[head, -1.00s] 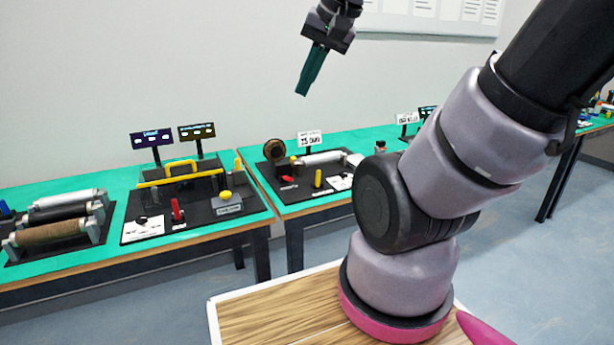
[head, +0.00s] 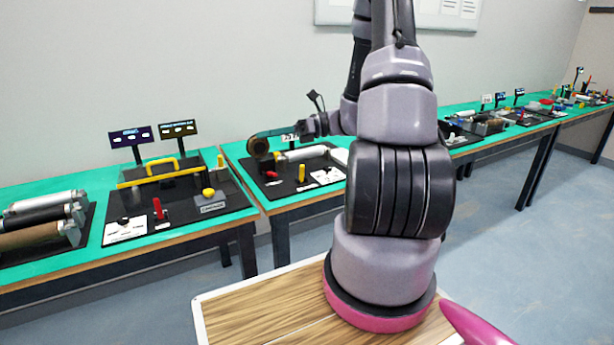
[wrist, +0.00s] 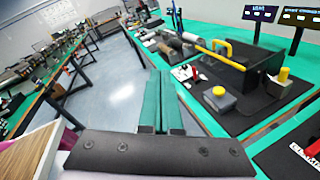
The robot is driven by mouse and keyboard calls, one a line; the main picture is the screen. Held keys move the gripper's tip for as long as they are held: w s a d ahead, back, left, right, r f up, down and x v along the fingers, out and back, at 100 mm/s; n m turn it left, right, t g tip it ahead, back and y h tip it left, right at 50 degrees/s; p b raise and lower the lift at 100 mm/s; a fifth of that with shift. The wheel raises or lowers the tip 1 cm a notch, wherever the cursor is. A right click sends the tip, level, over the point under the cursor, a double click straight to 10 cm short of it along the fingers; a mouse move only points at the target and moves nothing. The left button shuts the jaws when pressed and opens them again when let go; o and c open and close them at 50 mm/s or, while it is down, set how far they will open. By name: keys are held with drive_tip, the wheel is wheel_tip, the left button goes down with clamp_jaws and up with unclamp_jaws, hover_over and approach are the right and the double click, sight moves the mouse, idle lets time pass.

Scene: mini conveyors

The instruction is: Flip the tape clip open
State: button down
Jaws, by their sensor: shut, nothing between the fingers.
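My gripper shows in the wrist view (wrist: 159,76) with its two green fingers together and nothing between them. The fingers are apart from the red piece, above the board. A red part also shows at the wrist view's lower right edge (wrist: 313,149).
Beside the roll are a white roller (head: 302,154) and a yellow post (head: 301,173). The left station has a yellow handle (head: 161,167), a red lever (head: 157,208) and a yellow button (head: 208,192). Small signs stand behind the boards. The floor (wrist: 115,85) is clear.

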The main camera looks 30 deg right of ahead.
drive_tip(key=w+d+f+m+t+h, duration=0.2)
drive_tip(key=w+d+f+m+t, duration=0.3)
drive_tip(key=d+f+m+t, duration=0.7)
drive_tip(key=m+t+h, duration=0.3)
drive_tip(key=m+h, duration=1)
drive_tip(key=m, duration=0.3)
approach(303, 170)
drive_tip(key=w, duration=0.6)
drive_tip(key=shift+w+a+r, duration=0.15)
drive_tip(key=shift+w+r, duration=0.25)
